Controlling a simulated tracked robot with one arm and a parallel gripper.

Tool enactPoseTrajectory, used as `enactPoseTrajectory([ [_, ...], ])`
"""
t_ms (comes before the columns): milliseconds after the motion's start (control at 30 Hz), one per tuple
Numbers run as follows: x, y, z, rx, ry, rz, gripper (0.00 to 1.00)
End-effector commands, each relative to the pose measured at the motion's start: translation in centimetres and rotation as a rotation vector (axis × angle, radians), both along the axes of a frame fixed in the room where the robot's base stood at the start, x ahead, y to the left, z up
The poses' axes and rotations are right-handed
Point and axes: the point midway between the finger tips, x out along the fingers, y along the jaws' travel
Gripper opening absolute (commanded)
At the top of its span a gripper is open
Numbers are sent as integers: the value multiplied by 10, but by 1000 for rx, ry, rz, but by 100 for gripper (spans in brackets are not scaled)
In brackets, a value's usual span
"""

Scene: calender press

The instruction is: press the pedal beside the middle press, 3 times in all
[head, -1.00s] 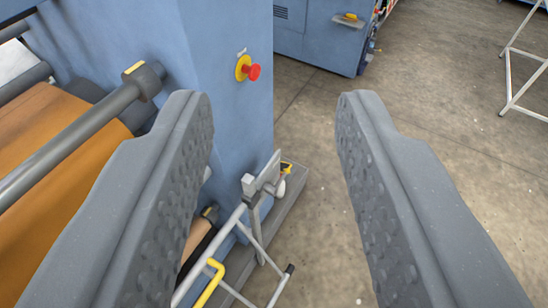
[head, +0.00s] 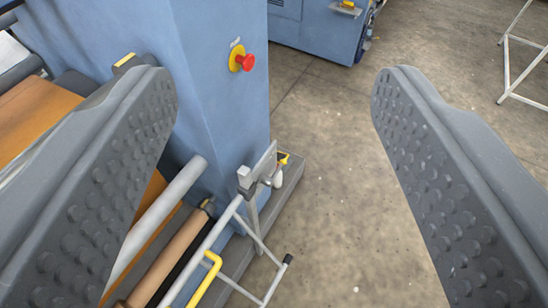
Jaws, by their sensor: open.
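My gripper (head: 274,85) is open and empty, its two grey studded fingers wide apart in the head view. Between them stands a blue press (head: 215,110) with a red emergency button on a yellow base (head: 242,62) on its side. At the foot of the press is a grey plinth (head: 291,180). A small yellow and black part (head: 283,158) sits near the plinth's far end, partly behind a grey plate; I cannot tell whether it is the pedal. My fingers touch nothing that I can see.
A light metal frame (head: 248,232) with a yellow handle (head: 207,280) stands at the press's near side. Rollers with orange sheet (head: 40,105) lie at the left. Another blue machine (head: 310,28) and a white rack (head: 508,70) stand farther back.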

Motion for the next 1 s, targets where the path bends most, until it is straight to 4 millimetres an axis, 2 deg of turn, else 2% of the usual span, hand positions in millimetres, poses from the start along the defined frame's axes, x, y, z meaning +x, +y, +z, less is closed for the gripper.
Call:
enactPoseTrajectory([
  [33,0,0,0,0,0,0,47],
  [200,0,0,0,0,0,0,0],
  [1000,0,0,0,0,0,0,0],
])
